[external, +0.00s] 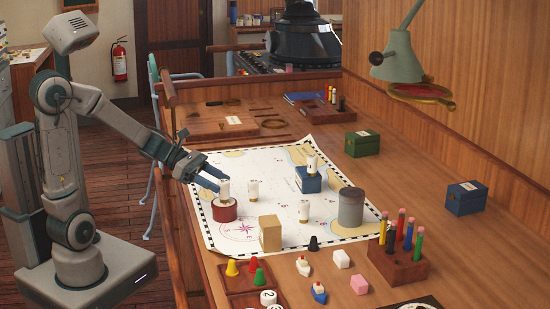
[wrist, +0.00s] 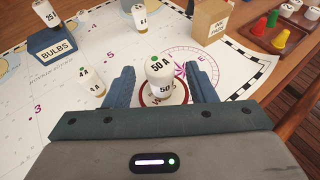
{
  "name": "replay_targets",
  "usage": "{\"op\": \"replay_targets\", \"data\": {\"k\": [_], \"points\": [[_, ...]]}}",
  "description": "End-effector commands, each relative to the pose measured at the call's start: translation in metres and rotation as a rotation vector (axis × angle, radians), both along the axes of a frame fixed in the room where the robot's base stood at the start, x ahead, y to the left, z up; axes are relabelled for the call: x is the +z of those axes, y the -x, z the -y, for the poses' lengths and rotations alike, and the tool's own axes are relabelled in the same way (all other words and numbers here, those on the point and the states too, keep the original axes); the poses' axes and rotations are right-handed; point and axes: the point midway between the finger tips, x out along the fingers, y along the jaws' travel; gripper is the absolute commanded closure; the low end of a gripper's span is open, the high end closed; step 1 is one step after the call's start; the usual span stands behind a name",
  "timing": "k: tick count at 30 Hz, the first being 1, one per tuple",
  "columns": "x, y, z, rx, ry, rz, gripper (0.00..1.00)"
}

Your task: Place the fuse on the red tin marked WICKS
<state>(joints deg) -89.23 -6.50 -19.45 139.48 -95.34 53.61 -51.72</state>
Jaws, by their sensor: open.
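A white fuse marked 50 A (wrist: 160,75) stands upright on the red tin marked WICKS (wrist: 146,98); its lower part hides much of the tin's lettering. In the external view the fuse (external: 224,190) is on top of the red tin (external: 224,211), which sits on the chart. My gripper (external: 211,178) is open at the fuse. In the wrist view my gripper (wrist: 158,88) has one finger on each side of the fuse, with gaps visible. Other fuses stand on the chart (external: 252,190) and (external: 304,210), and one fuse (external: 312,164) is on the blue BULBS tin (external: 308,182).
A tan box (external: 270,233) stands close to the right of the red tin, and a grey canister (external: 351,207) is farther right. A pencil block (external: 398,267), small game pieces and a tray (external: 245,283) lie at the front. The chart's middle has free room.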

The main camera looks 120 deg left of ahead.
Motion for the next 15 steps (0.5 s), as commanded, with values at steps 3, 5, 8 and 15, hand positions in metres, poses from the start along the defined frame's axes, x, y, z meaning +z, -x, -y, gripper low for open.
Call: {"op": "replay_targets", "data": {"k": [3,5,8,15], "points": [[0.011,0.022,0.004,0.002,-0.003,0.0,0.49],[0.016,0.033,0.006,0.003,-0.004,0.0,0.49],[0.022,0.05,0.01,0.001,-0.003,0.0,0.49],[0.033,0.078,0.016,0.001,-0.001,0.0,0.49]]}}
